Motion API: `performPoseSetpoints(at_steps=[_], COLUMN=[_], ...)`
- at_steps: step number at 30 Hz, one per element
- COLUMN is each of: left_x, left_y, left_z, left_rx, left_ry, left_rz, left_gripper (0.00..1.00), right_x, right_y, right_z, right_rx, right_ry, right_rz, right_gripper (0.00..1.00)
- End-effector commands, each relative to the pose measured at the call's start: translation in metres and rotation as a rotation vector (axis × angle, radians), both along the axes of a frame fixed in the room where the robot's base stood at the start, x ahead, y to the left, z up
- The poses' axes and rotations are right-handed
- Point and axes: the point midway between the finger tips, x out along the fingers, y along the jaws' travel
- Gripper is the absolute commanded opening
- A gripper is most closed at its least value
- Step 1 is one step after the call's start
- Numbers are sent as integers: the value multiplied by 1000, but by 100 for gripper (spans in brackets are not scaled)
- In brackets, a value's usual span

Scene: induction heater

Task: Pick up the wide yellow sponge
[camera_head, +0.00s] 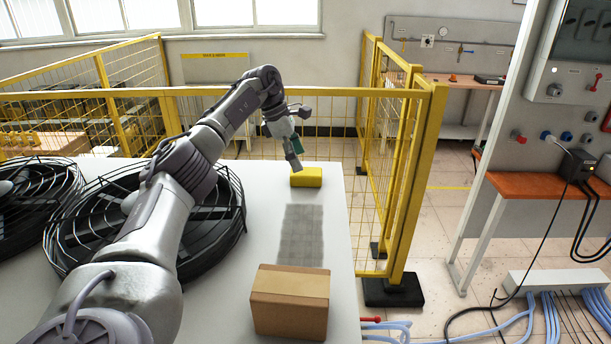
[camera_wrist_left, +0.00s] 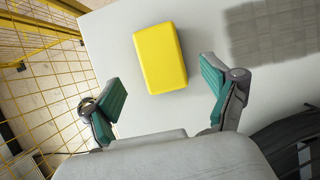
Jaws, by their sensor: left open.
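The wide yellow sponge (camera_head: 306,177) lies flat on the white table near its far right edge in the head view. It also shows whole in the left wrist view (camera_wrist_left: 160,58), beyond the fingertips and roughly between their lines. My left gripper (camera_head: 294,155) is above and beside the sponge, pointing down. In the left wrist view its two green-padded fingers (camera_wrist_left: 162,88) are spread wide with nothing between them. The gripper does not appear to touch the sponge. My right gripper is not in view.
A cardboard box (camera_head: 290,302) stands at the table's near edge. A grey mesh patch (camera_head: 301,235) lies between box and sponge. Black caged fans (camera_head: 215,225) fill the left side. A yellow wire fence (camera_head: 405,180) runs behind and right of the white table (camera_head: 262,205).

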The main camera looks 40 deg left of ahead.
Motion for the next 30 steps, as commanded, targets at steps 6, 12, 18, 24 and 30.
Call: performPoseSetpoints(at_steps=[6,12,18,24,30], left_x=[8,13,14,14,14], left_y=[-11,-16,-16,-16,-16], left_z=[-23,-44,-46,-46,-46], left_rx=[0,0,0,0,0], left_ry=[5,1,0,0,0], left_rz=[-3,0,0,0,0], left_gripper=[86,86,86,56,33], right_x=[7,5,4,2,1], right_y=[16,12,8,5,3], right_z=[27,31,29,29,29], right_rx=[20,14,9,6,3], right_ry=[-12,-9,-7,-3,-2], right_rz=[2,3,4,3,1], right_gripper=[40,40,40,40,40])
